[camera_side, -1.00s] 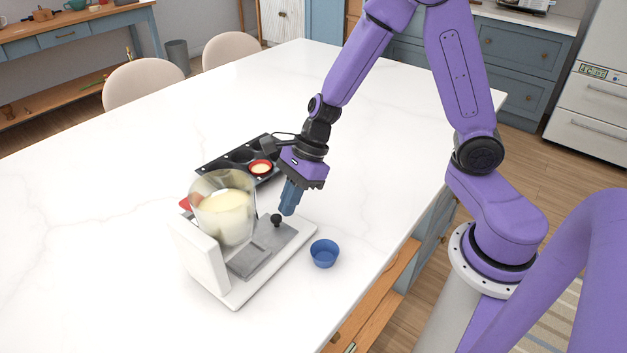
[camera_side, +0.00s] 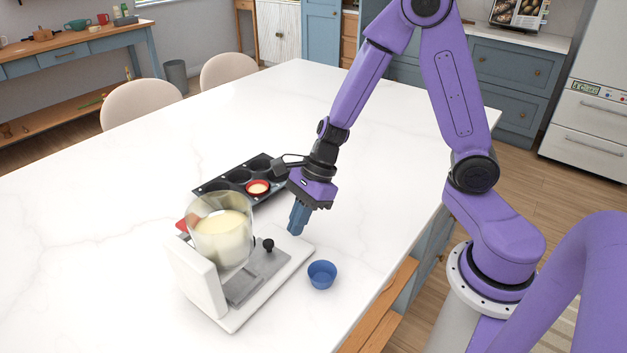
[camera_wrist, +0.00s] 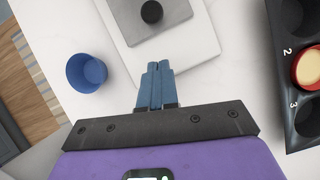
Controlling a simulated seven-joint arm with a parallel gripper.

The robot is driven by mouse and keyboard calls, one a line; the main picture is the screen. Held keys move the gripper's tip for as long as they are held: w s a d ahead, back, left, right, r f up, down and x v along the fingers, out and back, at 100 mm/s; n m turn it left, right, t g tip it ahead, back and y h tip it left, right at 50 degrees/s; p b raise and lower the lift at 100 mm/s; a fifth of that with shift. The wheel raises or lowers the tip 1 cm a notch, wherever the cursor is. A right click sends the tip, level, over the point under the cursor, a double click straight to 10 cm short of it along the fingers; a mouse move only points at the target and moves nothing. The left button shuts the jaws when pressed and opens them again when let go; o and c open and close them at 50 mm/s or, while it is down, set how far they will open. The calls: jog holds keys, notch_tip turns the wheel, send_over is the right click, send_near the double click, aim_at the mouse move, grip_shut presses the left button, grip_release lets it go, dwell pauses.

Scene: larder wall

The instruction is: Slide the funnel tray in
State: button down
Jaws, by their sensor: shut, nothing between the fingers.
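The funnel tray is a grey slide (camera_side: 243,288) with a black knob (camera_side: 267,245). It lies in the white base of the dispenser (camera_side: 208,287), under the clear funnel (camera_side: 220,232) of pale batter. My gripper (camera_side: 296,232) is shut and empty, just right of the knob and apart from it, near the outer end of the base. In the wrist view the shut blue fingertips (camera_wrist: 159,68) point at the white base (camera_wrist: 186,43). The knob (camera_wrist: 152,11) and the grey slide (camera_wrist: 172,14) show beyond them. The slide's inner end is partly hidden under the funnel.
A blue cup (camera_side: 322,275) stands on the white counter (camera_side: 110,230), right of the base; it is also in the wrist view (camera_wrist: 86,73). A dark muffin tin (camera_side: 218,186) with a red cup (camera_side: 258,188) lies behind the dispenser. The counter's front edge is at right.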

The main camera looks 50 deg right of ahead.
jog(key=w+v, duration=0.1)
jog(key=v, duration=0.9)
jog(key=s+n+h, duration=0.2)
jog(key=s+n, duration=0.8)
jog(key=n, duration=0.6)
jog(key=s+r+n+g+h, duration=0.1)
jog(key=s+n+h, duration=0.1)
jog(key=s+n, duration=0.8)
jog(key=shift+d+r+n+h, duration=0.2)
jog(key=shift+r+n+h, duration=0.1)
jog(key=shift+n, duration=3.3)
jog(key=shift+s, duration=0.15)
